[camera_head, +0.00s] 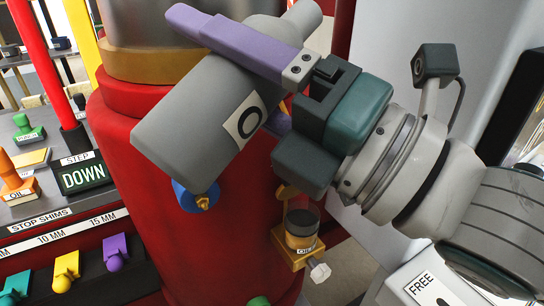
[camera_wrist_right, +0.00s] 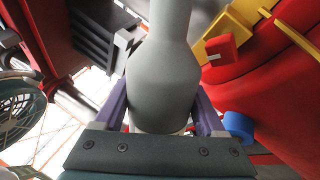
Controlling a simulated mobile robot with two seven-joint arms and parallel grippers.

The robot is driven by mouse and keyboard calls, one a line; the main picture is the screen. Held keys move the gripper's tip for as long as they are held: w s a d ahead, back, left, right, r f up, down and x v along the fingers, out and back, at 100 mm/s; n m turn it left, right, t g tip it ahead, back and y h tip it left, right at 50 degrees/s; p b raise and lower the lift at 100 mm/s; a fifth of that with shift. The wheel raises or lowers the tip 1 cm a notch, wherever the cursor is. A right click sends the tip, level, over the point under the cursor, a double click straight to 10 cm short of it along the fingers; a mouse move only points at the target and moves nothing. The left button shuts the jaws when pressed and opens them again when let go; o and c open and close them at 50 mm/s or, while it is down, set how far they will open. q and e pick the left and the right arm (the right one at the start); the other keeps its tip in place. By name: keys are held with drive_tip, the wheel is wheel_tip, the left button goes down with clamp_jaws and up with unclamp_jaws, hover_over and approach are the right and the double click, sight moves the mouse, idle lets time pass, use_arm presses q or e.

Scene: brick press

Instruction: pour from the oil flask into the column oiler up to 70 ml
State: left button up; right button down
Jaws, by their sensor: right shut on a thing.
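The grey oil flask (camera_head: 200,115) with an "O" label is held in the right gripper (camera_head: 235,85), whose purple fingers close on its sides. The flask is tilted in the head view, its neck toward the upper right and its broad base toward the lower left. In the right wrist view the flask (camera_wrist_right: 163,85) fills the middle between the fingers (camera_wrist_right: 160,112). The column oiler (camera_head: 301,228) is a small cup with amber contents and a dark upper band, on a brass fitting below the gripper. Its scale is unreadable. The left gripper is out of view.
The red press column (camera_head: 235,225) stands directly behind the flask, with a blue knob (camera_head: 195,195) below it. Stamps and a "DOWN" display (camera_head: 83,177) are at left. Yellow and purple shims (camera_head: 67,272) sit in the rack at lower left. A "FREE" sign (camera_head: 428,290) is at lower right.

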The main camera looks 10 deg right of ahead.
drive_tip(key=shift+f+m+b, duration=1.2)
drive_tip(key=shift+f+b, duration=2.45)
drive_tip(key=shift+f, duration=0.25)
drive_tip(key=shift+w+d+r+m+t+h+p, duration=0.1)
drive_tip(key=shift+r+m+t+h+p, duration=0.2)
drive_tip(key=shift+r+p, duration=1.2)
drive_tip(key=shift+d+r+m+t+h+p, duration=0.1)
drive_tip(key=shift+r+m+t+p, duration=0.25)
drive_tip(key=shift+r+p, duration=1.1)
drive_tip(key=shift+w+r+m+t+h+p, duration=0.15)
drive_tip(key=shift+r+m+p, duration=0.3)
drive_tip(key=shift+r+p, duration=1.05)
wheel_tip(320, 180, down, 9)
drive_tip(key=m+b, duration=0.2)
drive_tip(key=b, duration=0.6)
drive_tip(key=shift+h, duration=0.35)
drive_tip(key=shift+m+t, duration=0.3)
